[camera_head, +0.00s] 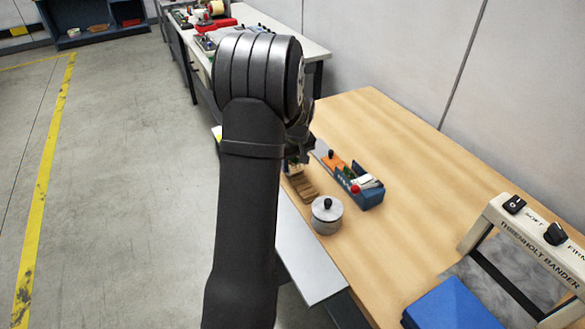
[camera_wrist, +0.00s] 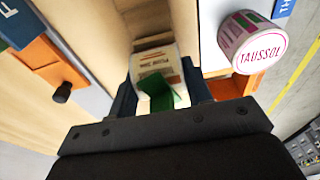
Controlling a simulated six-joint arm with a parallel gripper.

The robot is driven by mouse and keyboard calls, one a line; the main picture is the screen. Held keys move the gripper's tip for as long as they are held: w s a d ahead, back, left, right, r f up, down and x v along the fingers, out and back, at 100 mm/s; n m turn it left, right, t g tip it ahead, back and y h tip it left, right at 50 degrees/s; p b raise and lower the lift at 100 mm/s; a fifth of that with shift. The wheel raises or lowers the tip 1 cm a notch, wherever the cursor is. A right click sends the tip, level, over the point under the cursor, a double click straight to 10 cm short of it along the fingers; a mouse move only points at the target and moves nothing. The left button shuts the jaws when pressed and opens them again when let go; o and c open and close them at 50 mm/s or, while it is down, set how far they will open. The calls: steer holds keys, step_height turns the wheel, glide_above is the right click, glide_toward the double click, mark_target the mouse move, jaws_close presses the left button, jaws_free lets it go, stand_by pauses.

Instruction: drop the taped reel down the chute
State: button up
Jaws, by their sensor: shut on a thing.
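In the wrist view, my gripper (camera_wrist: 160,92) has its two dark blue fingers on either side of a white reel (camera_wrist: 155,62) with orange print and a green tape tab. The reel is held between the fingers, above or close to a brown wooden piece (camera_wrist: 150,18); I cannot tell whether they touch. In the head view, my arm hides most of the gripper and the reel. A sloping grey metal sheet (camera_head: 312,268) at the table's left edge looks like the chute. A second roll (camera_wrist: 252,42), white and pink and marked TAUSSOL, is right of the gripper in the wrist view.
On the wooden table (camera_head: 410,150) are a stepped wooden block (camera_head: 303,187), a grey cylinder with a black knob (camera_head: 326,216) and a blue tool tray (camera_head: 372,194). A cream bander (camera_head: 525,240) and blue pad (camera_head: 450,306) stand at the front right. The table's back right is clear.

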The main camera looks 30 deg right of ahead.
steer(key=shift+r, duration=3)
steer(key=w+a, duration=0.9)
steer(key=w, duration=0.1)
steer(key=shift+w+a+f, duration=0.2)
steer(key=shift+w+a, duration=0.15)
steer(key=shift+w, duration=0.05)
steer(key=shift+w+a+f, duration=0.1)
steer(key=shift+a+f, duration=0.05)
steer(key=shift+f, duration=2.6)
steer(key=o, duration=0.8)
